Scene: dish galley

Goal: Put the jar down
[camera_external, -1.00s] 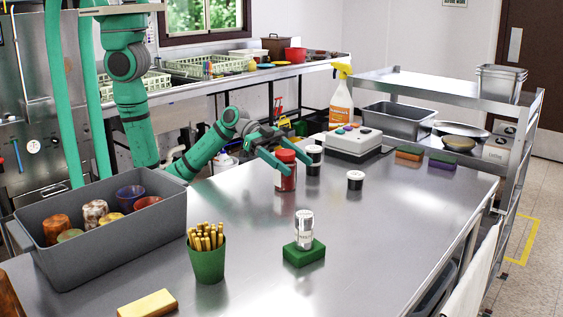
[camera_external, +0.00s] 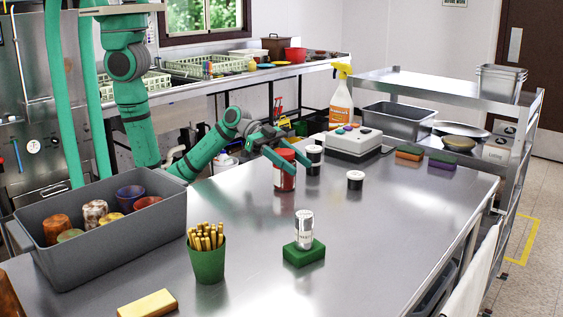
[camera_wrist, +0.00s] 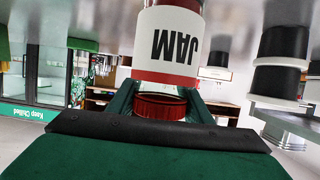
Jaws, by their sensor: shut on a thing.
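The jar (camera_external: 286,178) has red contents, a red lid and a white label, and stands upright near the far edge of the steel table. In the wrist view, which is upside down, the jar (camera_wrist: 168,45) shows the word JAM on its label. My gripper (camera_external: 290,164) is shut on the jar, with one finger on each side near its lid. The jar's base is at or just above the tabletop; I cannot tell whether it touches.
Two dark jars with white lids (camera_external: 314,160) (camera_external: 355,180) stand close to the right. A control box (camera_external: 355,142) is behind them. A grey bin (camera_external: 110,240) holds cups at left. A green pot (camera_external: 208,262) and a green block (camera_external: 304,253) stand nearer. Bare table lies between.

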